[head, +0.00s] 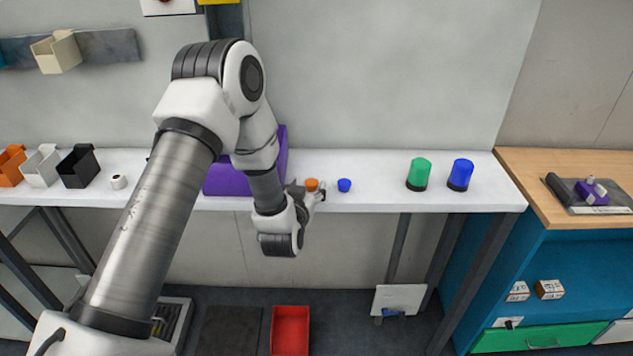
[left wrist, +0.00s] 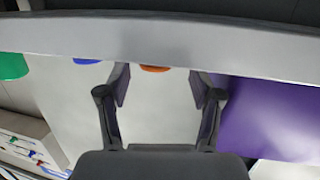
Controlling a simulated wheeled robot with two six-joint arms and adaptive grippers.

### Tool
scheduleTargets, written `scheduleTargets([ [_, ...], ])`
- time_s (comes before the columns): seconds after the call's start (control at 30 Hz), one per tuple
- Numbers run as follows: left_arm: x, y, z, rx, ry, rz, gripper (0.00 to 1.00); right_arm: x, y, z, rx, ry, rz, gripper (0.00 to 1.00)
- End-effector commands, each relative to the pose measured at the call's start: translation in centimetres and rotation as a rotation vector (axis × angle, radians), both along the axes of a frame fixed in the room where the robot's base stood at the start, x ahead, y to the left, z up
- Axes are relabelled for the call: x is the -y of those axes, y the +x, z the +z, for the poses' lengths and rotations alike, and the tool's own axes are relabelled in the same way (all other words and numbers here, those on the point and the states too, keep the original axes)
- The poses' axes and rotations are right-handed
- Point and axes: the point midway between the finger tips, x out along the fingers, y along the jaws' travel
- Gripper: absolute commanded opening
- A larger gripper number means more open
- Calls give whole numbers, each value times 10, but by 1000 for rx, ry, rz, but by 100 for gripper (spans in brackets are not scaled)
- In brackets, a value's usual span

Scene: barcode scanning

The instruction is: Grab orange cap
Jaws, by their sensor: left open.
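A small orange cap (head: 311,184) sits on the white table (head: 380,175) near its front edge. My left gripper (head: 318,193) is at the table's front edge, right beside the cap in the head view. In the left wrist view the orange cap (left wrist: 155,69) shows between the two open fingers of my left gripper (left wrist: 160,82), partly cut off by a grey band across the top. I cannot tell whether the fingers touch the cap. My right gripper is not in view.
A blue cap (head: 344,185) sits just right of the orange one. A purple box (head: 228,180) stands behind my left arm. Green (head: 419,174) and blue (head: 460,174) cylinders stand further right. The table between the blue cap and green cylinder is clear.

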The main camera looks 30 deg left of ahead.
Motion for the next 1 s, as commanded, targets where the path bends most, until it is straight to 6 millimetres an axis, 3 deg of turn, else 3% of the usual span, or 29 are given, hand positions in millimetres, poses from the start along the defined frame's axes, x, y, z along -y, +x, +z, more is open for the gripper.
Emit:
scheduleTargets([
  [0.03,-3,9,2,0,1,0,65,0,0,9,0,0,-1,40],
  [0.17,-9,25,-5,1,1,-1,65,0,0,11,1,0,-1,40],
  [0.37,-10,27,-7,-2,0,-2,65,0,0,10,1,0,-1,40],
  [0.53,-10,27,-7,-2,0,-2,22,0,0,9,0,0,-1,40],
  [0.57,-10,27,-7,-2,0,-2,20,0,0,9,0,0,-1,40],
  [1.0,-10,27,-4,-1,0,-2,19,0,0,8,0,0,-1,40],
])
